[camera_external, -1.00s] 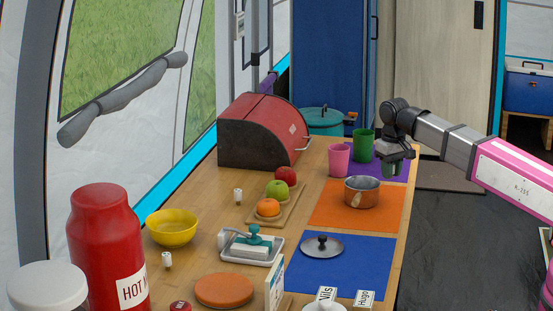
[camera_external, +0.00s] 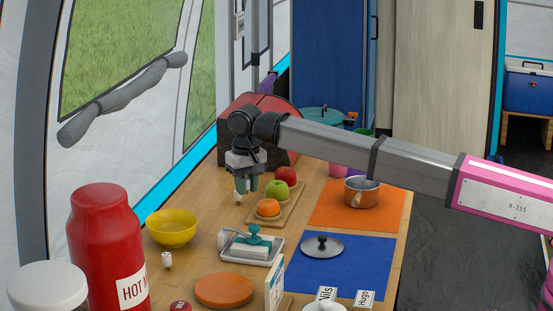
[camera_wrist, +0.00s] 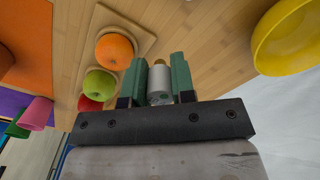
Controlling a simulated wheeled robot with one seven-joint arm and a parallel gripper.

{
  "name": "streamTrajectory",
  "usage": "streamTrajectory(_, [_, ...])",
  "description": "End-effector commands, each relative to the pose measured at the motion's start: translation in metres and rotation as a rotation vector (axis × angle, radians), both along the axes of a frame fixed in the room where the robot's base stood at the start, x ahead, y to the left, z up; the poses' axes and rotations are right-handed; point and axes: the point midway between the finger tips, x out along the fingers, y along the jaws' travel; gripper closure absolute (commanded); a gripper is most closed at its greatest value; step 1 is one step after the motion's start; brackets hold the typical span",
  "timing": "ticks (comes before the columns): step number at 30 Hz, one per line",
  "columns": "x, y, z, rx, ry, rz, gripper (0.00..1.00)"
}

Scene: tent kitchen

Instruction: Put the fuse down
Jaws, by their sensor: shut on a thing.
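My gripper (camera_external: 245,186) is over the wooden table between the yellow bowl and the fruit board, its fingers pointing down. In the wrist view its green fingers (camera_wrist: 160,64) are shut on a fuse (camera_wrist: 159,82), a pale cylinder with a brass-coloured end. The fuse shows as a small white shape (camera_external: 238,196) at the fingertips in the outside view. I cannot tell whether it touches the table. A second, similar small white cylinder (camera_external: 167,260) stands on the table nearer the camera, below the bowl.
A board with an orange (camera_external: 268,207), a green apple (camera_external: 277,189) and a red apple (camera_external: 286,175) lies just right of my gripper. The yellow bowl (camera_external: 171,229) is to the left. A red bread box (camera_external: 272,104) stands behind. Bare tabletop surrounds the fuse.

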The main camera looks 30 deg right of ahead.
Motion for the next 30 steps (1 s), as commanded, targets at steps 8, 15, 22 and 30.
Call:
streamTrajectory(8, [-0.022, 0.132, 0.008, 0.0, 0.0, 0.005, 0.99])
streamTrajectory(15, [-0.046, 0.204, 0.012, 0.0, 0.0, 0.001, 0.99])
streamTrajectory(22, [-0.053, 0.225, 0.011, -0.001, 0.0, -0.001, 0.99])
streamTrajectory(30, [-0.018, 0.216, -0.01, -0.001, 0.001, -0.003, 0.99])
